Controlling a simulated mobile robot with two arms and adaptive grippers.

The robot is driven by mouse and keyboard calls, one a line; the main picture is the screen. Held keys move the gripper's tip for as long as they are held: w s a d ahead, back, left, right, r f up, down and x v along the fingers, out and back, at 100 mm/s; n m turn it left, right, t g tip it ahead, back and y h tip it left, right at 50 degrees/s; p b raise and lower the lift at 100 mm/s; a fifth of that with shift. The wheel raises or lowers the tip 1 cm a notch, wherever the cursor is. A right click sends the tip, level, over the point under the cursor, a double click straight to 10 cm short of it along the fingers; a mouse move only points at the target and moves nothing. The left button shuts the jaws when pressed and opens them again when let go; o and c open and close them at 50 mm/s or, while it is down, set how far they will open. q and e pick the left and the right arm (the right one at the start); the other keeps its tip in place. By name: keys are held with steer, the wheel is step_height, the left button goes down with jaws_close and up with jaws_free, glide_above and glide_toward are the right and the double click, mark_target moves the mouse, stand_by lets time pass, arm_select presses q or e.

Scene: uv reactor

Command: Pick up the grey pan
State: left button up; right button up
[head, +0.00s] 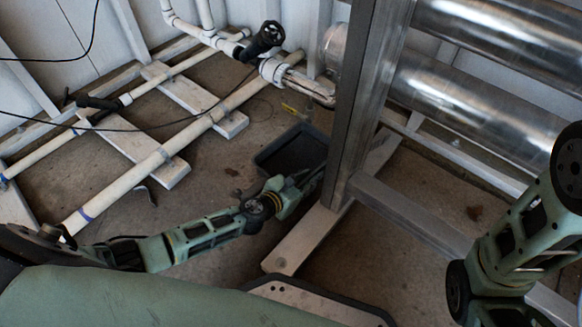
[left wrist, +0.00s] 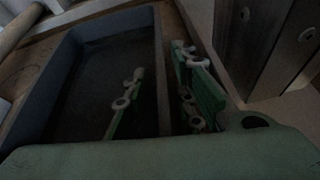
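The grey pan (head: 289,152) lies on the concrete floor beside the metal frame in the head view. It is a dark, shallow rectangular tray and looks empty. It fills the left half of the left wrist view (left wrist: 60,70). My left gripper (head: 312,176) is at the pan's right side. In the left wrist view, its two green fingers (left wrist: 160,95) are apart, one inside the pan and one outside, with the pan's right wall between them. I cannot tell whether either finger touches the wall. My right arm shows at the right of the head view, but its gripper does not.
A metal frame post (head: 352,100) stands close to the right of the pan and left gripper. Large steel cylinders (head: 480,105) are mounted behind it. White pipes (head: 150,165) on floor supports run along the left. Bare floor lies left of the pan.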

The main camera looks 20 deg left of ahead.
arm_select(q)
steer(key=shift+c, duration=0.4)
jaws_close()
steer(key=shift+w+r, duration=0.15)
steer(key=shift+r, duration=0.1)
